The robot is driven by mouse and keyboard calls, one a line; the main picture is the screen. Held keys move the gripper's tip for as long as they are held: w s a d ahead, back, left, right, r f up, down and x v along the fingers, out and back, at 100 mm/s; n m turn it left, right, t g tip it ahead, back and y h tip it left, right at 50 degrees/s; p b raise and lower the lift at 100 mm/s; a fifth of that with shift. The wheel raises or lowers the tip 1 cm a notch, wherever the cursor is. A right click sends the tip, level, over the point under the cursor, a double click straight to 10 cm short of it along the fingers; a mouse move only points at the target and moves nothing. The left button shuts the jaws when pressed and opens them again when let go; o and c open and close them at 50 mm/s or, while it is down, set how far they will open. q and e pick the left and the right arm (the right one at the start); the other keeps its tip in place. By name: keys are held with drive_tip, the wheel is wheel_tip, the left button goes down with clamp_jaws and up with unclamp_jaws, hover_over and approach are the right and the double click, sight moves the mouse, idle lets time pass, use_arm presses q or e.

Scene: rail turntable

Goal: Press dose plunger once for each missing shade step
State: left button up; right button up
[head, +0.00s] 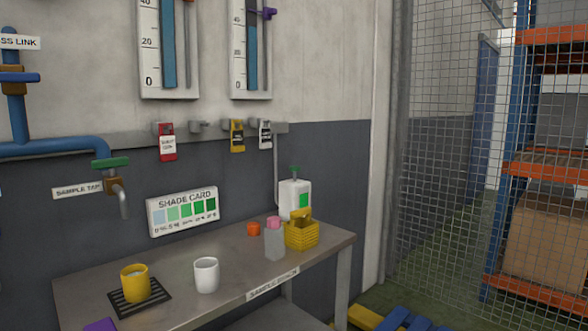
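The dose bottle (289,195) is white with a green label and stands upright at the back right of the bench. Its green plunger (295,170) stands up on top. The shade card (165,226) leans at the back of the bench, with a row of swatches from pale blue to dark green. A yellow cup (134,287) stands on a black slatted mat (153,294); its contents are too small to judge. A white cup (206,276) stands to its right. Neither of my grippers shows in the head view.
A clear bottle with a pink cap (274,242), an orange piece (253,229) and a yellow basket (302,236) stand before the dose bottle. The sample tap (121,198) is at left. A purple object (100,325) is at the near edge. The bench's (240,304) front middle is clear.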

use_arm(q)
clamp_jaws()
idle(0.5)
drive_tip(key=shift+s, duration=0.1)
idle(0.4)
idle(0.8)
